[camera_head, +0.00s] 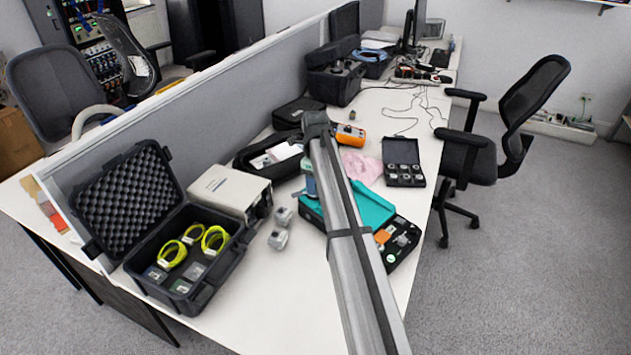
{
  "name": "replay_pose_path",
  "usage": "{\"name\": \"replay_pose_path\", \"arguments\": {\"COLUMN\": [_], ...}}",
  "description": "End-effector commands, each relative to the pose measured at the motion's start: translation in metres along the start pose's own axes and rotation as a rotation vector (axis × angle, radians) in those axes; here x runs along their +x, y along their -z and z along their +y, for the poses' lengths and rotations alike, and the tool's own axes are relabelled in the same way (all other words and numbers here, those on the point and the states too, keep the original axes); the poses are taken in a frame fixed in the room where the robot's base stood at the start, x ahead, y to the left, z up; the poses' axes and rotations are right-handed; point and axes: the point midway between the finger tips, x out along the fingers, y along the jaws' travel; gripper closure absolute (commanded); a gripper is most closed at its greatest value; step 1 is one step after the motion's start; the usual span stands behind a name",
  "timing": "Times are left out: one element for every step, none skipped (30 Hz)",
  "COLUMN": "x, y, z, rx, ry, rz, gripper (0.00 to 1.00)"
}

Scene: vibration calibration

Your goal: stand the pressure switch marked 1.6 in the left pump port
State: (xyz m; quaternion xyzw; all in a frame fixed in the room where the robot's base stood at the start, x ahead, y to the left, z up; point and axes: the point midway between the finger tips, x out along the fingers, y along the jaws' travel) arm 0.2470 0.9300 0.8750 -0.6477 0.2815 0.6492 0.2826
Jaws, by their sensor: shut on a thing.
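My arm runs from the bottom edge up to a dark joint near the middle of the picture. My gripper is not visible; the arm link may be hiding it, so I cannot see its fingers or anything in them. I cannot pick out the pressure switch marked 1.6 or the left pump port, and no markings are readable.
An open foam-lined case (205,290) with yellow coils stands at left, beside a beige box (228,188). A teal case (370,208) lies partly behind my arm. An open black case (404,178) with several round parts lies at right. A grey partition (215,110) runs behind.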

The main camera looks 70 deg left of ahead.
Motion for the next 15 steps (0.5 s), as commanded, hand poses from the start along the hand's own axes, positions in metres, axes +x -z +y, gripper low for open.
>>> {"name": "replay_pose_path", "arguments": {"x": [-0.0004,-0.0004,-0.0004,-0.0003,-0.0002,0.0000,0.0002,0.0003,0.0007,0.0010,0.0012,0.0016,0.0019,0.0022,0.0026], "y": [-0.0001,-0.0001,-0.0001,-0.0001,0.0000,0.0000,0.0000,0.0000,0.0000,0.0000,0.0000,0.0000,0.0000,0.0000,0.0000], "z": [-0.0001,-0.0001,-0.0001,0.0000,0.0000,-0.0001,0.0000,0.0000,0.0000,0.0000,0.0000,0.0000,0.0000,0.0000,0.0000], "rx": [0.000,0.000,0.000,0.000,0.000,0.000,0.000,0.000,0.000,0.000,0.000,0.000,0.000,0.000,0.000], "ry": [0.000,0.000,0.000,0.000,0.000,0.000,0.000,0.000,0.000,0.000,0.000,0.000,0.000,0.000,0.000], "rz": [0.000,0.000,0.000,0.000,0.000,0.000,0.000,0.000,0.000,0.000,0.000,0.000,0.000,0.000,0.000], "gripper": [0.88,0.88,0.88,0.88,0.88,0.88,0.88,0.88,0.88,0.88,0.88,0.88,0.88,0.88,0.88]}}
